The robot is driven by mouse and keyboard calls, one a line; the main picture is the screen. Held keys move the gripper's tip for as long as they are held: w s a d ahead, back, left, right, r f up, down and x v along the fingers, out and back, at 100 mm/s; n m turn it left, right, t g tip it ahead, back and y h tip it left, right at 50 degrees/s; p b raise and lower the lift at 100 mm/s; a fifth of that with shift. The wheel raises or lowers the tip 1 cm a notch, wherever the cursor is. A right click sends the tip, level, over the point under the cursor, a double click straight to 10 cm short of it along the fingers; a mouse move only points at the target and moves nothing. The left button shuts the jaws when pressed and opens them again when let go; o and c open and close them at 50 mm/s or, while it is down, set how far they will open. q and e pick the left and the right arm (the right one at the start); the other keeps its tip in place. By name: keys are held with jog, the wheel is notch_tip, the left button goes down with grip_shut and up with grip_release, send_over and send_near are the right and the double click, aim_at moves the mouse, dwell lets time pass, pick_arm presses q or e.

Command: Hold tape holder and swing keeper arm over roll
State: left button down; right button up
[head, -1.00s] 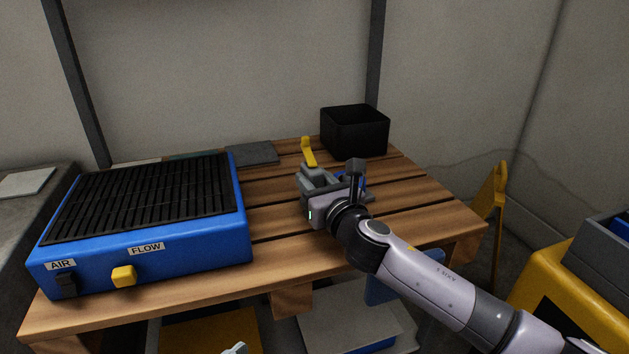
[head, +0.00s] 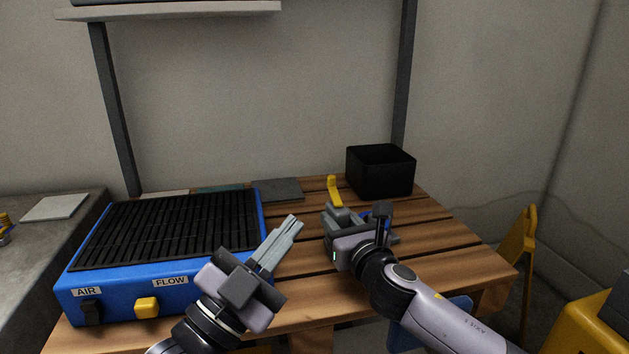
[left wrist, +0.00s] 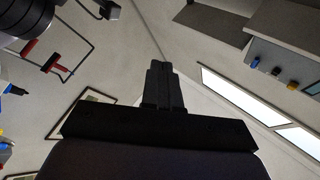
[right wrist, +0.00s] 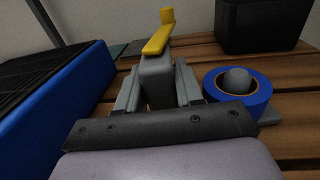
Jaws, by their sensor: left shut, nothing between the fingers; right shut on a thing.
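The grey tape holder (right wrist: 157,84) stands on the slatted wooden table. Its yellow keeper arm (head: 334,191) sticks up and away at the back; in the right wrist view the keeper arm (right wrist: 158,36) is clear of the roll. The blue tape roll (right wrist: 243,90) sits around a grey hub on the holder's right side. My right gripper (right wrist: 157,92) is shut on the holder's grey block. In the head view its hand partly hides the holder and roll. My left gripper (head: 290,228) is shut and empty, raised over the table's front, left of the holder.
A blue AIR/FLOW unit (head: 255,220) with a black slatted top fills the table's left. A black open box (head: 380,172) stands behind the holder at right. A flat dark grey plate (head: 278,189) lies at the back. Bare slats (head: 305,265) lie between the unit and holder.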

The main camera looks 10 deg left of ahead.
pick_arm(q)
notch_tip(320, 180, up, 8)
jog(key=w+d+m+g+h, duration=0.2)
jog(key=m+g+h, duration=0.7)
jog(key=m, duration=1.3)
jog(key=w+a+f+m+y, duration=0.2)
jog(key=w+a+m+y, duration=0.1)
jog(key=w+a, duration=0.1)
jog(key=w+a+f+m+y, duration=0.3)
jog(key=w+a+m+y, duration=0.1)
jog(key=w+a+f+m+g+y, duration=0.1)
jog(key=w+a+f+m+y, duration=0.2)
jog(key=w+a+y, duration=0.1)
jog(key=shift+w+f+m, duration=0.1)
jog(key=shift+w+m, duration=0.2)
jog(key=shift+w, duration=0.3)
send_near(328, 183)
jog(key=x, duration=0.5)
jog(key=shift+w+d, duration=0.5)
jog(key=shift+w, duration=0.05)
